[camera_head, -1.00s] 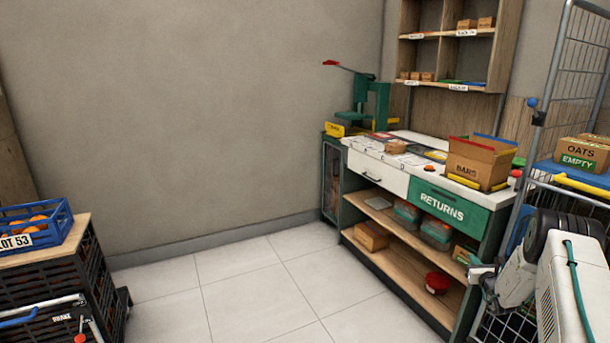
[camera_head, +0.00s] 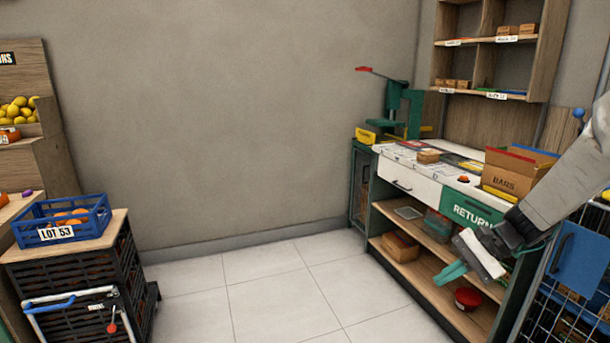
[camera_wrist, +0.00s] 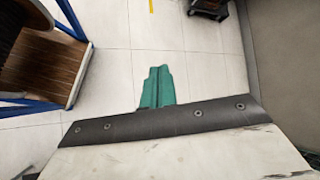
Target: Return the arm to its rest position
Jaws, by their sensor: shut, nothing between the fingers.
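My gripper (camera_head: 451,273) is at the lower right of the head view, in front of the counter's open shelves. Its green fingers are shut together with nothing between them. My grey arm comes in from the right edge and covers part of the RETURNS drawer (camera_head: 467,210). In the wrist view the shut green fingers (camera_wrist: 157,88) stand over pale floor tiles.
The counter (camera_head: 408,184) carries a green press (camera_head: 393,108) and a BARS box (camera_head: 508,178). A wire cage with a blue panel (camera_head: 577,262) stands at right. A blue crate of oranges (camera_head: 92,219) sits on a stand at left. The middle floor (camera_head: 250,290) is clear.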

